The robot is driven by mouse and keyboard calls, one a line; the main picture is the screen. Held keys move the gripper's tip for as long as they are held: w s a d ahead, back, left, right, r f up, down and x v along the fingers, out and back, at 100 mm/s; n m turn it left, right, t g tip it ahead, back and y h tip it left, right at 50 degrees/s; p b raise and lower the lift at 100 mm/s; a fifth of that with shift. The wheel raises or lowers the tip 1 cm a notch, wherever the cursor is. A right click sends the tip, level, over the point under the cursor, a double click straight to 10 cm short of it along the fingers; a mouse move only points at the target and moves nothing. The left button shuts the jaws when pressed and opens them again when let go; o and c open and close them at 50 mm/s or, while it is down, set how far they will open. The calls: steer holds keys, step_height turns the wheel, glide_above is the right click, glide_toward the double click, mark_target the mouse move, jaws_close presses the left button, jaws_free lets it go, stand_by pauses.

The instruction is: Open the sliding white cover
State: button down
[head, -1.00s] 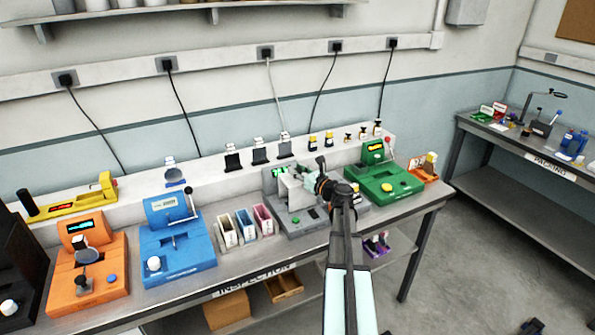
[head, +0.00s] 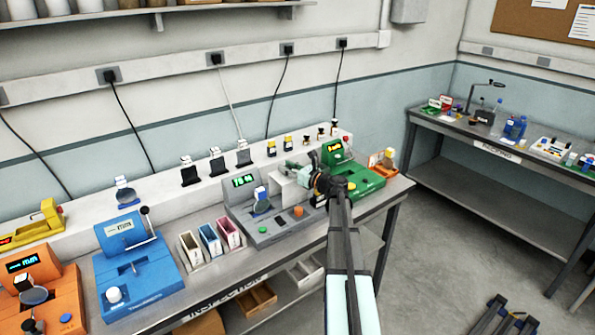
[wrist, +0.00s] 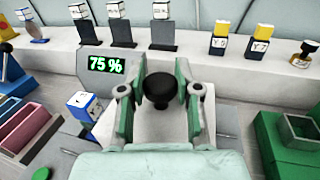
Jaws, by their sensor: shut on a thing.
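The white cover (head: 285,178) stands at the right part of the grey tester (head: 280,236) in the head view. It also shows below the fingers in the wrist view (wrist: 158,127). Its black knob (wrist: 159,88) is between my fingers. My gripper (head: 303,171) is shut on this knob; its pale green fingers show on both sides of it in the wrist view (wrist: 158,92). Left of the cover, a blue-and-white block (head: 261,194) is exposed on the tester. The green display (head: 244,180) reads 75 % in the wrist view.
The green device (head: 360,184) stands close on the right. Coloured bins (head: 210,240) and the blue device (head: 140,265) are to the left. Several dark stands with small blocks line the white ledge (head: 150,205) behind. A small orange part (head: 298,211) is on the tester's front.

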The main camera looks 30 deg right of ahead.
steer(key=c, duration=0.8)
jaws_free()
steer(key=shift+a, duration=0.15)
steer(key=v, duration=1.2)
